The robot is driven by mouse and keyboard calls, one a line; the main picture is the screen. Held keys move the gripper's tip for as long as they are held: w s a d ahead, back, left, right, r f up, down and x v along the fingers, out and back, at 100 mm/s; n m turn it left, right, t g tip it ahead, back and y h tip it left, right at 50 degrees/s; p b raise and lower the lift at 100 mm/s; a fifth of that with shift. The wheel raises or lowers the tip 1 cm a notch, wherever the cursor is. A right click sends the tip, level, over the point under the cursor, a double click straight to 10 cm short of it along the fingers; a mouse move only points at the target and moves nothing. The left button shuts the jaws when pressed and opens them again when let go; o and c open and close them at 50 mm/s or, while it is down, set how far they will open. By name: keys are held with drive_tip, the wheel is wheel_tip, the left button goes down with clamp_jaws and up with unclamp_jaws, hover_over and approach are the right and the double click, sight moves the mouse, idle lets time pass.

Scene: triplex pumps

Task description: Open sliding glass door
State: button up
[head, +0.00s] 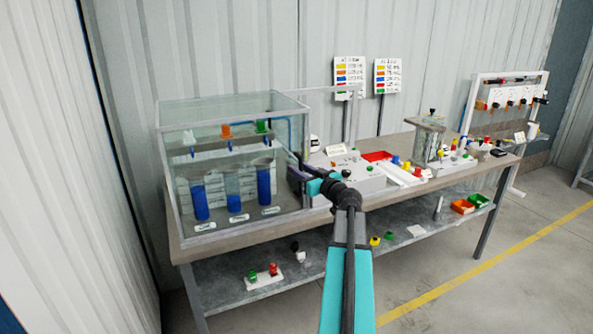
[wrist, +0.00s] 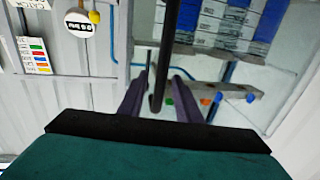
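A clear glass case (head: 235,107) stands on the left of the workbench. Inside are cylinders of blue liquid (head: 264,184) and a rail with coloured valves (head: 226,131). The wrist view shows the scene upside down. There, a dark upright handle bar (wrist: 171,38) runs down between the two purple fingers of my gripper (wrist: 160,80). The fingers are apart, one on each side of the bar, with narrow gaps visible. In the head view my gripper (head: 298,172) is at the case's right front edge, and my arm hides part of it. The door's edges are hard to make out.
A thin clear frame (head: 351,120) sticks out right of the case; I cannot tell if it is the door. A red tray (head: 377,156) and a clear box (head: 428,139) stand further right on the workbench (head: 255,229). A corrugated wall is close on the left.

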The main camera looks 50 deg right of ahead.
drive_tip(key=shift+c, duration=0.3)
clamp_jaws()
